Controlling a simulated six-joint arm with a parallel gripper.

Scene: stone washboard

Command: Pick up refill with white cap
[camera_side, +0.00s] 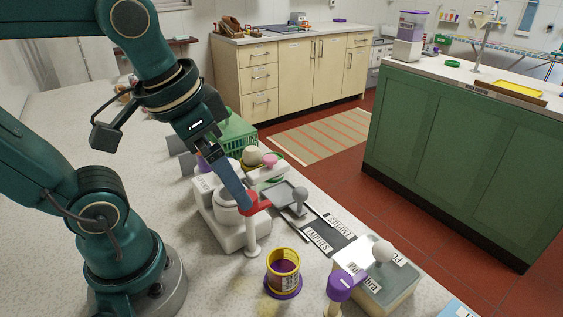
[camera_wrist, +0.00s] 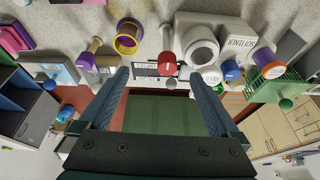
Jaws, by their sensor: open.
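My gripper (camera_side: 238,200) is open above the counter; its two fingers also show in the wrist view (camera_wrist: 159,76), spread apart with nothing held. In the side view its fingertips overlap the white machine and a red-capped post. A pale, white-topped round piece (camera_wrist: 212,76) shows beside the machine in the wrist view, right of the fingers. It may be the refill with the white cap, but its body is mostly hidden. The red cap (camera_wrist: 166,65) lies nearly between the fingertips in that view. The same red cap (camera_side: 257,201) tops a white post in the side view.
The white machine (camera_side: 231,226) stands beside the gripper. A yellow and purple cup (camera_side: 284,267) and a purple-capped piece (camera_side: 341,286) stand in front. A green crate (camera_side: 236,134) is behind. Labelled dark boards line the counter's edge.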

